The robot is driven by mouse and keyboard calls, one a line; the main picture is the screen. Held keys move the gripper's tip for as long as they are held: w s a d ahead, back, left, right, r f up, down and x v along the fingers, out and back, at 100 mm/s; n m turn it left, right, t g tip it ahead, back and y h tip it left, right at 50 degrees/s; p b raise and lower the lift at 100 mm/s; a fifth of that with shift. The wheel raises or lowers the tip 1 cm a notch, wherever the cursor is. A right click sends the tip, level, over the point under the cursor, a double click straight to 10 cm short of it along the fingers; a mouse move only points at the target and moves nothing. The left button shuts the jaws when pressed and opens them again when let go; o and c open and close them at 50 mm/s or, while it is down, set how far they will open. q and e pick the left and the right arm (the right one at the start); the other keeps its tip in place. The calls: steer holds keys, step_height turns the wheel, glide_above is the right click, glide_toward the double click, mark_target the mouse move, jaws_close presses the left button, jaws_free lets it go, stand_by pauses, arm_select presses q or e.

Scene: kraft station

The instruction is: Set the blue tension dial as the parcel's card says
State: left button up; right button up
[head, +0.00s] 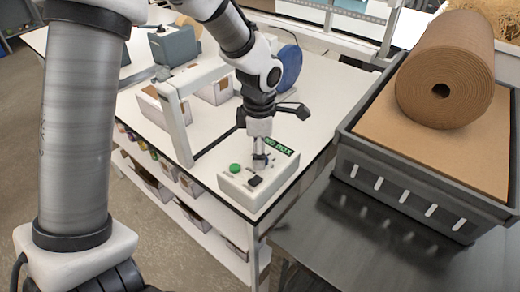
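My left gripper (262,156) points down at a white control box (272,184) on the front corner of the white table. Its tip is over or against the box top; I cannot tell whether it touches or whether its fingers are open. No parcel card is readable. My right gripper is out of view.
A pale arch-shaped frame (178,125) stands on the white table (330,95), with cartons (155,108) beside it. A grey crate (400,185) at the right holds a brown paper roll (445,75). Small boxes sit on the shelf below. The grey bench in front is bare.

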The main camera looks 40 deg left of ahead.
arm_select(q)
steer(key=shift+d+r, duration=0.1)
steer(key=shift+r, duration=0.15)
step_height(320, 180, up, 12)
steer(key=shift+f, duration=0.2)
stand_by(0.4)
